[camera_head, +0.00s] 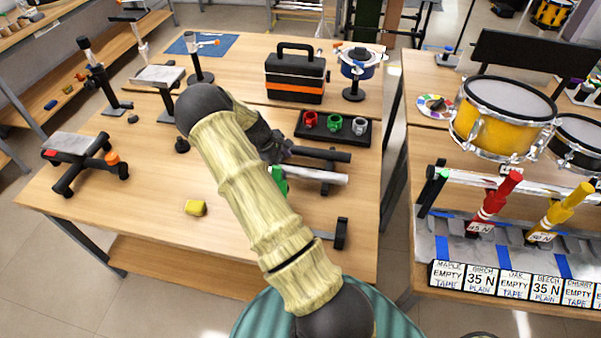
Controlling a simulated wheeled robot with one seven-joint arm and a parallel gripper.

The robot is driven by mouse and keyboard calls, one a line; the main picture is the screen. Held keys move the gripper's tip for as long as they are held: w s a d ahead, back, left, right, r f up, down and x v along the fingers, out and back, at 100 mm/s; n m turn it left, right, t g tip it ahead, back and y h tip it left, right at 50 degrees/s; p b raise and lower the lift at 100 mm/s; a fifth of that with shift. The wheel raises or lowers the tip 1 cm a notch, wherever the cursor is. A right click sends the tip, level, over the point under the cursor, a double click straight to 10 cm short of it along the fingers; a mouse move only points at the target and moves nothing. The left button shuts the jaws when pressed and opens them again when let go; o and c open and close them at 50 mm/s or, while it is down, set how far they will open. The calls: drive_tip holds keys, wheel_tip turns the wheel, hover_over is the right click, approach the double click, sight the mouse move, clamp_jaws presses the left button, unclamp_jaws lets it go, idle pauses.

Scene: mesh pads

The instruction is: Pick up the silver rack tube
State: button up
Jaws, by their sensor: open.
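A silver tube (322,177) lies roughly level on the wooden table, just right of my arm. Its left end runs towards a green piece (279,181) and is partly hidden by my arm. A black tube (322,154) lies behind it, almost parallel, and dark crosspieces join the area between them. My gripper (283,153) is dark and is at the left end of these tubes, near the black one. It is open, with nothing seen between its jaws. My arm hides part of it, and I cannot tell whether it touches a tube.
A black tray with red, green and silver clamps (333,129) stands behind the tubes. A black and orange toolbox (295,76) is farther back. A black-footed bar (340,234) lies in front.

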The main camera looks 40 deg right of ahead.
sight(292, 169)
drive_tip(key=p+x, duration=0.1)
drive_tip(key=x, duration=0.1)
drive_tip(key=p+x, duration=0.1)
drive_tip(key=x, duration=0.1)
drive_tip(key=shift+s+d+f, duration=0.15)
drive_tip(key=shift+s+d, duration=0.1)
drive_tip(key=shift+s, duration=0.2)
drive_tip(key=shift+d+f, duration=0.1)
drive_tip(key=shift+f, duration=0.2)
drive_tip(key=c, duration=1.3)
